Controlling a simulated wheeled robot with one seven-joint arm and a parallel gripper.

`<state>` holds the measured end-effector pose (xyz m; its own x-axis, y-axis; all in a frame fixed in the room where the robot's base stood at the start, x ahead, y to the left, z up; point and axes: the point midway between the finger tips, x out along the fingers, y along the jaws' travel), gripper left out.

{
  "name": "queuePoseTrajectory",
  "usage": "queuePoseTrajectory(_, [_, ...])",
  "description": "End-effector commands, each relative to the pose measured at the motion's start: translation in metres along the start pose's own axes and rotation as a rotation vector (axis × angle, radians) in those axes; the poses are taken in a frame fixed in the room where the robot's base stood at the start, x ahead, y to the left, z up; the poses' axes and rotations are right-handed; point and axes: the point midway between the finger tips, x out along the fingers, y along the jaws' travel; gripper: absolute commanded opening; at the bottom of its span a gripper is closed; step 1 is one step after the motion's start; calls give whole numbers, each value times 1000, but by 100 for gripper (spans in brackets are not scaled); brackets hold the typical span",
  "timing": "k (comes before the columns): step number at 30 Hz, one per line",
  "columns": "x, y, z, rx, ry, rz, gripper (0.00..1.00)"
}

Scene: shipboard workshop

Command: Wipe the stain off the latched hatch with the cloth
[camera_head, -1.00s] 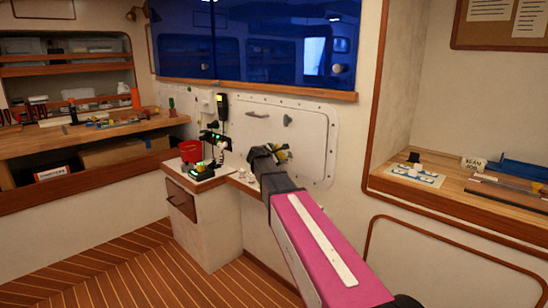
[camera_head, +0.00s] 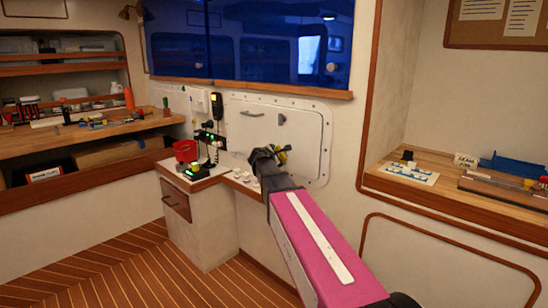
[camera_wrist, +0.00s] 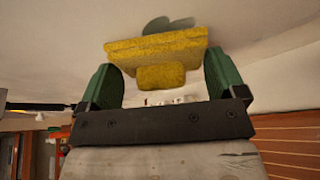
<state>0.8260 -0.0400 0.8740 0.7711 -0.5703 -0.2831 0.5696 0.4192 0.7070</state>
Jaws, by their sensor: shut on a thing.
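The hatch (camera_head: 306,128) is a pale, rounded panel on the wall, closed, with a small handle (camera_head: 251,113) at its upper left. A small grey-green patch (camera_head: 282,119), apparently the stain, shows near its upper middle. My gripper (camera_head: 282,157) is in front of the hatch's lower part, below the patch. In the wrist view its green fingers are shut on the yellow cloth (camera_wrist: 155,45), a thick, sponge-like block. The grey-green patch (camera_wrist: 168,24) shows just beyond the cloth's upper edge. Whether the cloth touches the hatch I cannot tell.
A narrow ledge under the hatch holds small white items (camera_head: 243,177). A red container (camera_head: 185,150) stands on the cabinet to the left. A wooden counter (camera_head: 455,194) juts out at right. The striped floor is clear at lower left.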

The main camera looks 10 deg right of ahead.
Motion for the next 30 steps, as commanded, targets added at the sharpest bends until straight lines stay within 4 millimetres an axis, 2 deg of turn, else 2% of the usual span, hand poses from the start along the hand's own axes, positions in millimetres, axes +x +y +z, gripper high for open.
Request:
queuePoseTrajectory(18, [-8,-28,27,-2,-2,-1,70])
queuePoseTrajectory(30, [-6,-20,19,-1,-1,0,70])
